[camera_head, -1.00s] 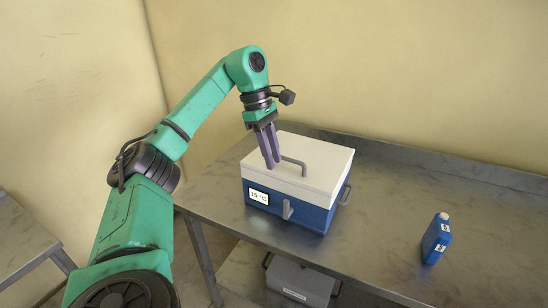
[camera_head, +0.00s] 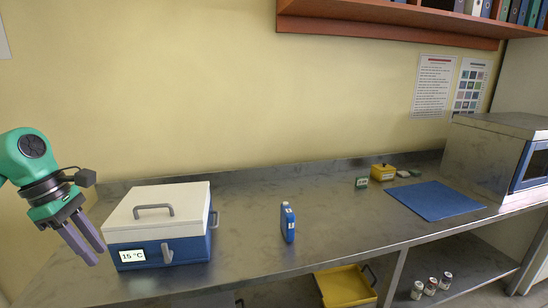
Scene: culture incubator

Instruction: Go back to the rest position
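My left gripper (camera_head: 95,256) hangs at the left edge of the head view. Its two purple-grey fingers point down with a narrow gap between them and nothing held. It appears just left of the incubator box (camera_head: 185,250), which is blue with a white lid (camera_head: 185,203) and a grey handle (camera_head: 153,208). The lid sits on the box and looks closed. A display (camera_head: 132,256) on its front reads 15 °C. The fingers look apart from the handle. My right gripper is not in view.
A blue bottle (camera_head: 288,224) stands right of the box on the metal bench (camera_head: 330,245). A blue mat (camera_head: 436,200), a small yellow container (camera_head: 382,172) and an oven-like appliance (camera_head: 490,160) are farther right. Below are a yellow bin (camera_head: 345,285) and small jars (camera_head: 431,286).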

